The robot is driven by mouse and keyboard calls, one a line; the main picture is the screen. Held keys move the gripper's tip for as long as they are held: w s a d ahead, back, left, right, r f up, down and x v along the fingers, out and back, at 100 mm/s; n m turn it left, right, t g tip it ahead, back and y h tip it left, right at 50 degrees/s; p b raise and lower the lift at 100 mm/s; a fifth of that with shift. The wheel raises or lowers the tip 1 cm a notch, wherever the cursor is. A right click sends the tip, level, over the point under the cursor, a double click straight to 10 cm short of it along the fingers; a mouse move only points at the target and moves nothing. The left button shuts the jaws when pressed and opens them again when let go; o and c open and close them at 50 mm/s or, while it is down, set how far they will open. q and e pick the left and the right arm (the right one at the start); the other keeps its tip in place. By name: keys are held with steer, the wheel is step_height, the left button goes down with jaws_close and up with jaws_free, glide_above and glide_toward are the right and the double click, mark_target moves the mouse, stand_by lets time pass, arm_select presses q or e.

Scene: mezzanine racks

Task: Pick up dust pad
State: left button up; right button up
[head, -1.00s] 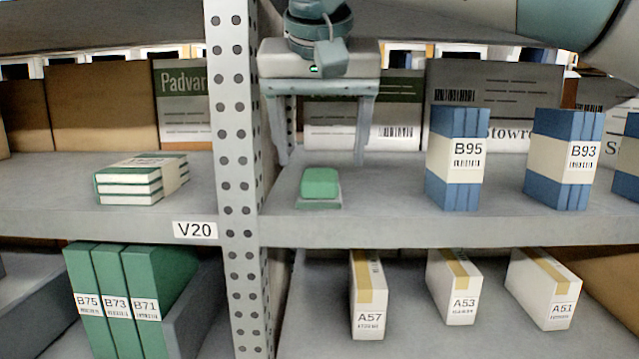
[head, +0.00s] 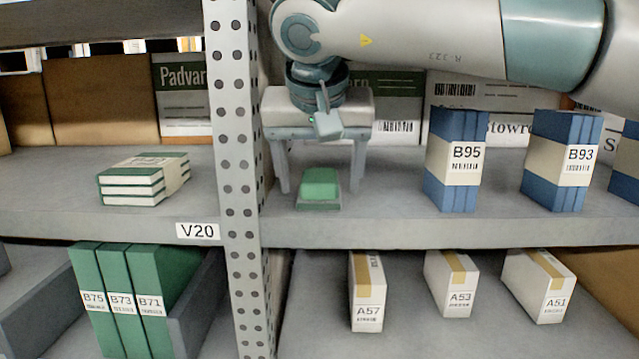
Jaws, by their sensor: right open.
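The dust pad (head: 320,184), a small green block with a lighter top, lies on the middle shelf just right of the perforated upright. My right gripper (head: 320,190) points down over it from above. Its two fingers are wide apart, one on the left and one on the right of the pad, with space between each finger and the pad. It holds nothing. The fingertips look close to shelf level. I cannot tell whether they touch the shelf. My left gripper does not show.
The perforated upright (head: 236,160) stands close left of the gripper. Blue bundles B95 (head: 456,160) and B93 (head: 563,160) stand to the right, with bare shelf between. Cardboard boxes line the back. Green books (head: 132,190) lie left of the upright. White boxes stand below.

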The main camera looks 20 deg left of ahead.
steer(key=shift+c, duration=0.4)
steer(key=c, duration=1.1)
steer(key=shift+r, duration=0.1)
steer(key=shift+r+b, duration=0.4)
steer(key=shift+b, duration=0.1)
steer(key=shift+s+r, duration=0.15)
steer(key=s+d+b, duration=0.2)
steer(key=s+b, duration=0.2)
steer(key=s, duration=0.4)
steer(key=s+d+b, duration=0.3)
steer(key=s+b, duration=0.1)
steer(key=s, duration=0.5)
steer(key=shift+r, duration=0.1)
